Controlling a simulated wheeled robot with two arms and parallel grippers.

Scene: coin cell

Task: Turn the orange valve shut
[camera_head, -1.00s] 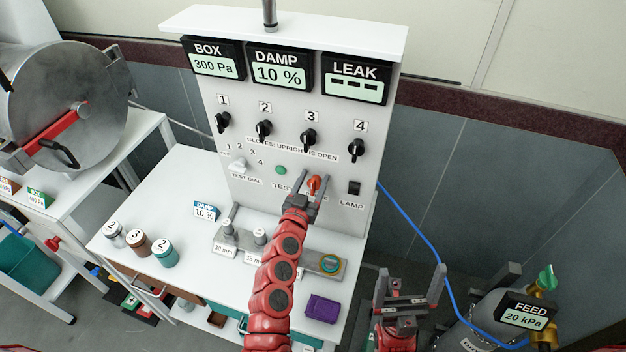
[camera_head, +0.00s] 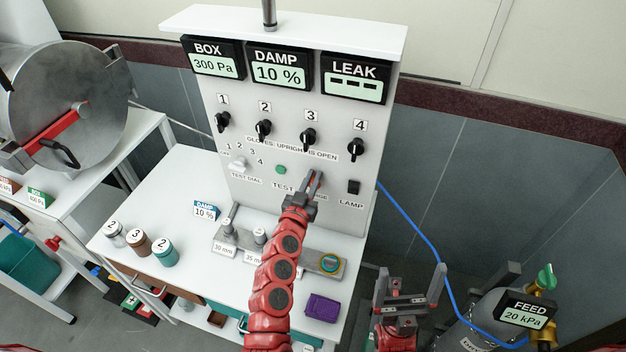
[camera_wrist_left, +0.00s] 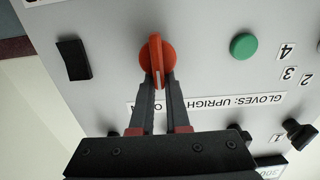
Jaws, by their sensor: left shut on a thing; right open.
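The orange valve (camera_wrist_left: 155,55) is a round knob with a raised ridge on the white panel. In the left wrist view its ridge runs up and down the picture. My left gripper (camera_wrist_left: 160,82) is shut on the ridge, with one finger on each side. In the head view my left gripper (camera_head: 312,185) reaches the panel's lower right part and hides most of the valve. My right gripper (camera_head: 408,290) is open and empty, in front of the panel's bench and to the right.
A green button (camera_head: 280,170) and a black lamp switch (camera_head: 353,187) flank the valve. Black knobs (camera_head: 309,138) sit above. A gas cylinder (camera_head: 480,325) stands right, with a blue hose.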

